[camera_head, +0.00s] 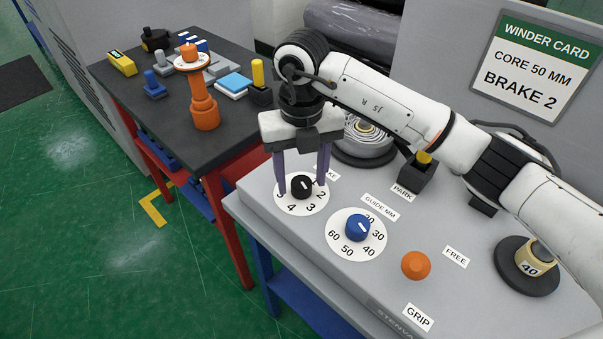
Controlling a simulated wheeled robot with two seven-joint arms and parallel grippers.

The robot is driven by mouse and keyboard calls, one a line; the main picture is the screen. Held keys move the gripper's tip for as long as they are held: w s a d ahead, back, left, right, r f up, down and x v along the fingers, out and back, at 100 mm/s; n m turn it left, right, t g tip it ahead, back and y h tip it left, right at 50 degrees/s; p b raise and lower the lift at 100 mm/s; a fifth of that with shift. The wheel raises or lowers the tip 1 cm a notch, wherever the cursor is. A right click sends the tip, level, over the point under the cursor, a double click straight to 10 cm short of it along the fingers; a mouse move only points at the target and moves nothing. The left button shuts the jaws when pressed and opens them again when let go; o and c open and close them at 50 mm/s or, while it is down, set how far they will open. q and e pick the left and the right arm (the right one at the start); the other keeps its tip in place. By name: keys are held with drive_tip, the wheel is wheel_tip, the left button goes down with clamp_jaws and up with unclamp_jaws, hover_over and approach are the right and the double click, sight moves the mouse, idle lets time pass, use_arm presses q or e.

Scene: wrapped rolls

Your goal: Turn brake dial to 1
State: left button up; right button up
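The brake dial has a black knob (301,187) on a white round scale (300,205), on the grey machine top. The figures 2, 3 and 4 show clearly; the 5 is partly covered by a finger. The knob's white mark points up and to the right, toward the upper right of the scale; its exact reading is hard to tell. My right gripper (302,188) points down over the dial, one finger on each side of the knob, with gaps showing between fingers and knob. The "BRAKE" label behind is partly hidden by a finger. My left gripper is out of view.
A blue guide dial (357,228) sits close to the right front of the brake dial. An orange button (416,265) and a roll core marked 40 (535,262) are farther right. A wall card (537,70) reads "BRAKE 2". A dark table (160,95) with tools stands left.

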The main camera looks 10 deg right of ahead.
drive_tip(key=c, duration=1)
drive_tip(key=shift+o, duration=0.2)
drive_tip(key=shift+n+b, duration=0.3)
drive_tip(key=n+b, duration=0.2)
drive_tip(key=shift+w+f+n, duration=0.1)
drive_tip(key=shift+n, duration=0.3)
drive_tip(key=n+b, duration=0.3)
drive_tip(key=n, duration=0.2)
drive_tip(key=n+b, duration=0.1)
drive_tip(key=n, duration=0.2)
drive_tip(key=shift+b, duration=0.4)
drive_tip(key=shift+n+b, duration=0.35)
drive_tip(key=shift+n, duration=0.65)
drive_tip(key=shift+n+b, duration=0.35)
drive_tip(key=shift+n, duration=1.45)
drive_tip(key=shift+r+n+b, duration=0.2)
drive_tip(key=shift+n+b, duration=0.25)
drive_tip(key=shift+n, duration=2.05)
